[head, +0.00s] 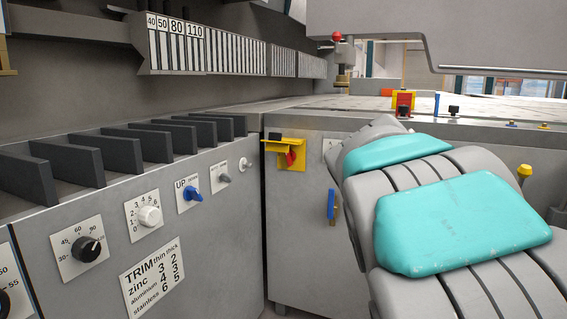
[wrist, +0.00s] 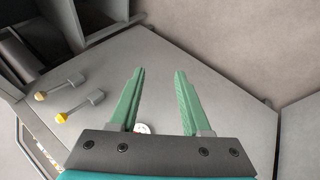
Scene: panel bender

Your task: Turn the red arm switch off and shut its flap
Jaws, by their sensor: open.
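The red switch (head: 291,158) sits on a yellow plate on the grey cabinet front, in the middle of the head view. A yellow flap (head: 283,142) stands out above it, and the red knob is uncovered. The knob's exact angle is too small to tell. My gripper (wrist: 160,75) shows in the wrist view with its two green fingers apart and nothing held. It is over a plain grey panel; the red switch and flap do not show there. In the head view my gripper is not visible.
A blue handle (head: 331,204) is below right of the switch. The left panel carries a blue knob (head: 193,193), a white dial (head: 149,215) and a black dial (head: 86,249). In the wrist view, two levers with yellow-orange tips (wrist: 62,117) stick out at left.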

